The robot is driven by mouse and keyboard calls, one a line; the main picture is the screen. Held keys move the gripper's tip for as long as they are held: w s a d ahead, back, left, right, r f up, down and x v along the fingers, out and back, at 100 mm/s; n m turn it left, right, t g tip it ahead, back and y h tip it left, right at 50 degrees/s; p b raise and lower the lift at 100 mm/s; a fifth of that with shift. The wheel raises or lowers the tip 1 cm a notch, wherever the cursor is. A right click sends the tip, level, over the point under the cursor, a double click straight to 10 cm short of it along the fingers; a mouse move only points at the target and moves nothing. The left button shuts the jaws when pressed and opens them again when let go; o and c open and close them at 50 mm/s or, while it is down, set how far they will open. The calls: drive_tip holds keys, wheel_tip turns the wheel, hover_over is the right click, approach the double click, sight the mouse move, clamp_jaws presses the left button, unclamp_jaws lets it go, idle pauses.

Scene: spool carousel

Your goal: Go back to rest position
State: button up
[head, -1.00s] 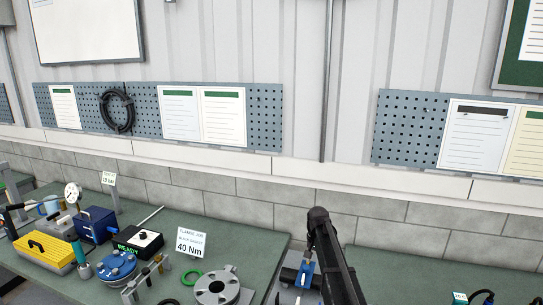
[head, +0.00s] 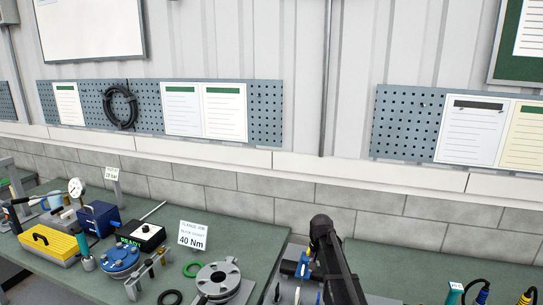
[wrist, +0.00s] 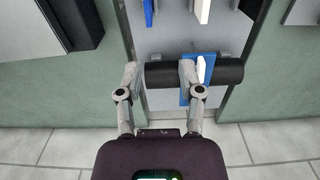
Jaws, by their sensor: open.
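My gripper (wrist: 160,77) is open in the wrist view, its two grey fingers spread apart. A dark horizontal cylinder (wrist: 222,72) lies beyond the fingertips, and the right finger overlaps it in the picture. A blue piece (wrist: 187,97) with a white tab shows beside the right finger. I cannot tell whether the fingers touch either of them. In the head view my dark arm rises at the bottom centre, and my fingers cannot be made out there. A blue part (head: 304,265) shows just left of the arm.
The left green bench (head: 232,243) holds a yellow case (head: 47,243), a blue round fixture (head: 121,260), a grey flange (head: 218,280) and a 40 Nm sign (head: 193,236). Another bench (head: 400,268) stands right of my arm, with cables at its front. Pegboards hang behind.

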drive_tip(key=s+f+n+b, duration=0.2)
drive_tip(key=s+f+b, duration=0.2)
drive_tip(key=s, duration=0.8)
drive_tip(key=s+f+n+b, duration=0.1)
drive_tip(key=s+f+b, duration=0.2)
drive_tip(key=s, duration=0.9)
drive_tip(key=shift+d+f+n+b, duration=0.35)
drive_tip(key=shift+f+n+b, duration=0.05)
drive_tip(key=shift+f, duration=0.3)
